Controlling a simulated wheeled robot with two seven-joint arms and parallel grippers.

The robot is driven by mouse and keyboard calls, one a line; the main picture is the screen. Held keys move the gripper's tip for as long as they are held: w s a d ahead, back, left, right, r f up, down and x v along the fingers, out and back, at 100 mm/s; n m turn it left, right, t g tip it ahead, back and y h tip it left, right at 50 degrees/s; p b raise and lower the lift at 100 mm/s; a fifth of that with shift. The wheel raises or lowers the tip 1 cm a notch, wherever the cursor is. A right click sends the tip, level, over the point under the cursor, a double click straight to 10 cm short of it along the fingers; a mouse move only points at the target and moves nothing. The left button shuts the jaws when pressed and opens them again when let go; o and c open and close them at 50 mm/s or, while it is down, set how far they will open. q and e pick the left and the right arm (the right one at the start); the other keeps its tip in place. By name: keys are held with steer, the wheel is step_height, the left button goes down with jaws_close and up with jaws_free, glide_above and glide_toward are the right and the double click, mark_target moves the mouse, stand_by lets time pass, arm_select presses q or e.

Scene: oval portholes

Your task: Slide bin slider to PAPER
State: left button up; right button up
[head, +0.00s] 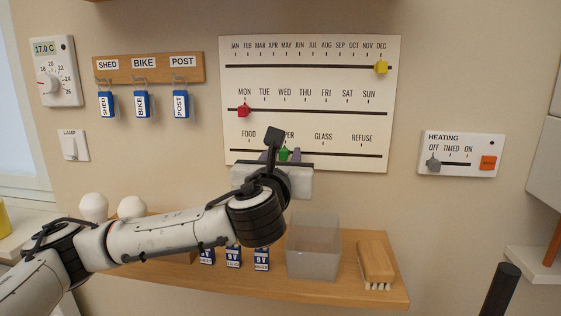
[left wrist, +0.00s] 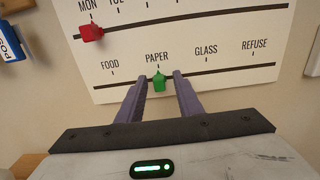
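The white calendar board (head: 310,85) hangs on the wall with three slots. Its lowest slot is the bin row, labelled FOOD, PAPER, GLASS and REFUSE. The green bin slider (left wrist: 159,82) sits under the PAPER label, as the left wrist view shows; in the head view the slider (head: 283,153) is partly hidden by my arm. My left gripper (left wrist: 161,80) is open, its two purple-grey fingers on either side of the green slider with a visible gap at each side. My right gripper is not in view.
The red slider (head: 243,110) is at MON and the yellow slider (head: 381,67) at DEC. Blue key tags (head: 142,104) hang left of the board. A heating panel (head: 461,153) is at right. Below, a wooden shelf (head: 340,292) holds a clear box (head: 313,250) and a brush (head: 376,262).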

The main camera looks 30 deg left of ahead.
arm_select(q)
steer(key=b+v, duration=0.1)
steer(key=v, duration=0.9)
